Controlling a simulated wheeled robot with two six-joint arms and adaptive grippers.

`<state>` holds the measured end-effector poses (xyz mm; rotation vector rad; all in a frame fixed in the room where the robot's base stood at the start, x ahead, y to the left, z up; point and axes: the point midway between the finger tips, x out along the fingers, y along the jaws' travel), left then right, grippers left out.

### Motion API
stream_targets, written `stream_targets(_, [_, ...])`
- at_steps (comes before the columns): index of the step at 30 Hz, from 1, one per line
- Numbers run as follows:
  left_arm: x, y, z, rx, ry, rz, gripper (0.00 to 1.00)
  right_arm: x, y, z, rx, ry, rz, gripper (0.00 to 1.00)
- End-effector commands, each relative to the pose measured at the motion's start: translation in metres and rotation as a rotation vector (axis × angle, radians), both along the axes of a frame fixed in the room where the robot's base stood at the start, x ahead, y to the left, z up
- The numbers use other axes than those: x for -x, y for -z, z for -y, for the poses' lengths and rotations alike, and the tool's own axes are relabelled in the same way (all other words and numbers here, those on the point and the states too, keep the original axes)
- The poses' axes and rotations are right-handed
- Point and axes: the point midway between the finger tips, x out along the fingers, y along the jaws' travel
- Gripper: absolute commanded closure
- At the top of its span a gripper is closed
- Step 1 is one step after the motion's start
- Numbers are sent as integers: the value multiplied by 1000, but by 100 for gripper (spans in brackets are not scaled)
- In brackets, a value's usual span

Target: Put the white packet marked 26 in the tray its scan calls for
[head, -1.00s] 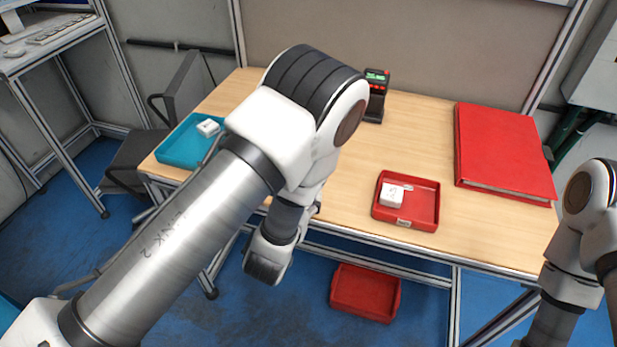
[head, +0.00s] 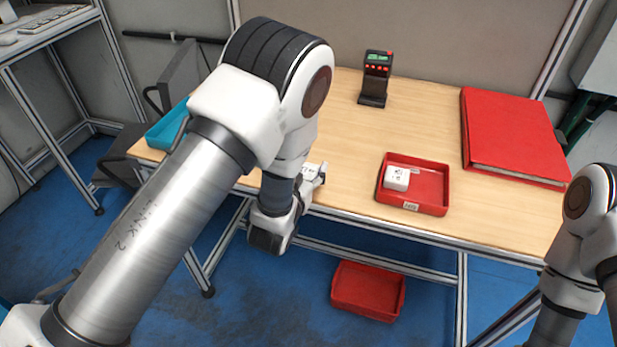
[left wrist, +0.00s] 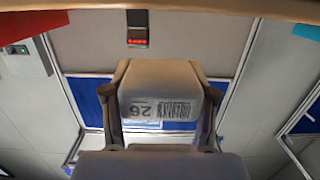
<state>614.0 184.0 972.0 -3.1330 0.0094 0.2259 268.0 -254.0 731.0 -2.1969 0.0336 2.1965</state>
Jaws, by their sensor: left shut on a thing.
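The white packet marked 26 (left wrist: 160,100) is in my left gripper (left wrist: 160,112), between its two fingers. Its printed face, with a barcode and the number 26, shows upside down in the left wrist view. In the head view my left gripper (head: 316,178) is by the table's front edge, left of the red tray (head: 431,207), partly hidden by my arm. The scanner (head: 374,80) stands at the back of the table with a lit green display, too small to read. A teal tray (head: 163,133) is at the table's left end. My right gripper is out of view.
Another white packet (head: 396,178) lies in the red tray. A large red binder (head: 510,130) lies at the right of the table. A second red tray (head: 367,290) is below the table. Bare wood lies between scanner and red tray.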

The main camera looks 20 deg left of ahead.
Motion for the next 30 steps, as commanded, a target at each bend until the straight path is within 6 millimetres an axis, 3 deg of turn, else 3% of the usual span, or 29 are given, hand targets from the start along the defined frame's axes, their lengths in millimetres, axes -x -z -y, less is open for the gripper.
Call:
stream_targets(3, [-34,3,-11,3,-2,4,84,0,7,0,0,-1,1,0])
stream_targets(7, [-54,4,-16,0,0,1,84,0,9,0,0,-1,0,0])
stream_targets(10, [-59,7,-18,-2,0,1,84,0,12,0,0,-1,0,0])
stream_targets(16, [-59,42,-18,-2,0,-2,84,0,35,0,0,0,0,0])
stream_targets(26, [-59,43,-18,-2,0,-1,84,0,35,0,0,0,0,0])
stream_targets(27, [-59,44,-18,-2,0,-2,39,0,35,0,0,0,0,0])
stream_targets(29, [-59,42,-18,-2,0,-2,18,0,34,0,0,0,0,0])
stream_targets(30, [-59,43,-18,-2,0,-2,17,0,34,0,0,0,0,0])
